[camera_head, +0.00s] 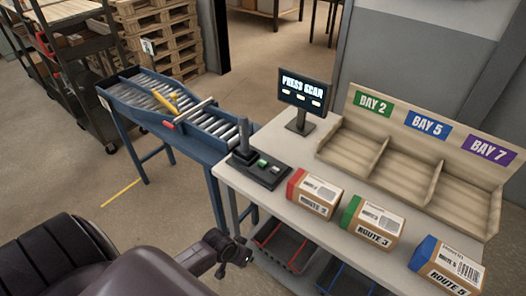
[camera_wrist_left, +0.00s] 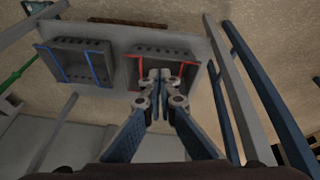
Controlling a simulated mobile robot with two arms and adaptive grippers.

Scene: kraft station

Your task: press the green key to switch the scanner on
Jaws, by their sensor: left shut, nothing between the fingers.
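The scanner (camera_head: 243,158) is a dark upright post on a black base on the grey table. The small green key (camera_head: 263,163) sits on that base, with a paler key beside it. The screen (camera_head: 305,90) behind reads "PRESS SCAN". My left gripper (camera_head: 238,252) is shut and empty, in front of the table's front left edge, apart from the key and nearer to me. In the left wrist view my gripper (camera_wrist_left: 160,76) shows with its fingertips together, and the scanner does not show there. My right gripper is not in view.
Three parcels with red (camera_head: 314,194), green (camera_head: 372,220) and blue (camera_head: 446,265) ends stand right of the scanner. Behind them is a wooden bay rack (camera_head: 400,158). A roller conveyor (camera_head: 190,112) adjoins the table's left. A red-edged crate (camera_wrist_left: 185,73) and a blue-edged crate (camera_wrist_left: 100,70) sit below the tabletop.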

